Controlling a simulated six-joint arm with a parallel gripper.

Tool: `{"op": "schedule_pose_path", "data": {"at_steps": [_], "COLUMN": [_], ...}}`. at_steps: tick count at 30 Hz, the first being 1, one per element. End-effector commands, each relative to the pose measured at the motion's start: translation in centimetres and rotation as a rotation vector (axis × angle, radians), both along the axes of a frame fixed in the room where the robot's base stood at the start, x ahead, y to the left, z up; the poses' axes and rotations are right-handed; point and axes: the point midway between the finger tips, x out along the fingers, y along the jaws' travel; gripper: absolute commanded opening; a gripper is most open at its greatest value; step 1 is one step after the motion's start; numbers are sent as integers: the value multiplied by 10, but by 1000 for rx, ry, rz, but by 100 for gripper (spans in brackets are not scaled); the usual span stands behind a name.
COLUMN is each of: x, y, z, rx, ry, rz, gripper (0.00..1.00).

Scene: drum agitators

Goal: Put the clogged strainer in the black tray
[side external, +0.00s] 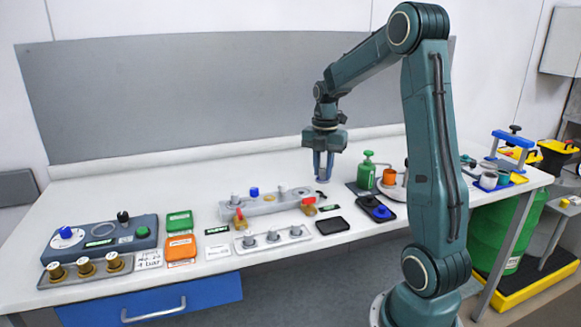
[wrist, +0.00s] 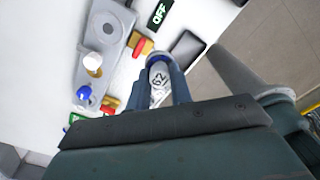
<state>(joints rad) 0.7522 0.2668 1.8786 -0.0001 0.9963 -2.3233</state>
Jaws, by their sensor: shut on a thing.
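My gripper (side external: 322,168) hangs above the bench, to the right of the middle of the grey manifold block. It is shut on a pale grey piece with a dark marking, apparently the strainer, which shows between the fingers in the wrist view (wrist: 158,80). Clogging cannot be made out. The black tray (side external: 332,225) lies flat on the bench, in front of and below my gripper, and looks empty. It also shows in the wrist view (wrist: 187,47), just beyond the fingertips.
The grey manifold (side external: 262,206) carries pale caps, a blue cap and two red-handled valves. A pale rack (side external: 272,242) with several grey pieces stands left of the tray. A black dish with a blue piece (side external: 378,212) and a green bottle (side external: 366,172) stand to its right.

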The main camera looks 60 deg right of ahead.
Motion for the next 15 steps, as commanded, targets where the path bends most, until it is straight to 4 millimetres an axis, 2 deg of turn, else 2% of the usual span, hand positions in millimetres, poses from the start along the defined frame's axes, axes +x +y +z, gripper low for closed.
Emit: {"op": "schedule_pose_path", "data": {"at_steps": [6,15], "x": [-27,-47], "y": [20,36], "z": [-24,-41], "rx": [1,-1], "ry": [1,0], "rz": [0,0], "gripper": [0,0]}}
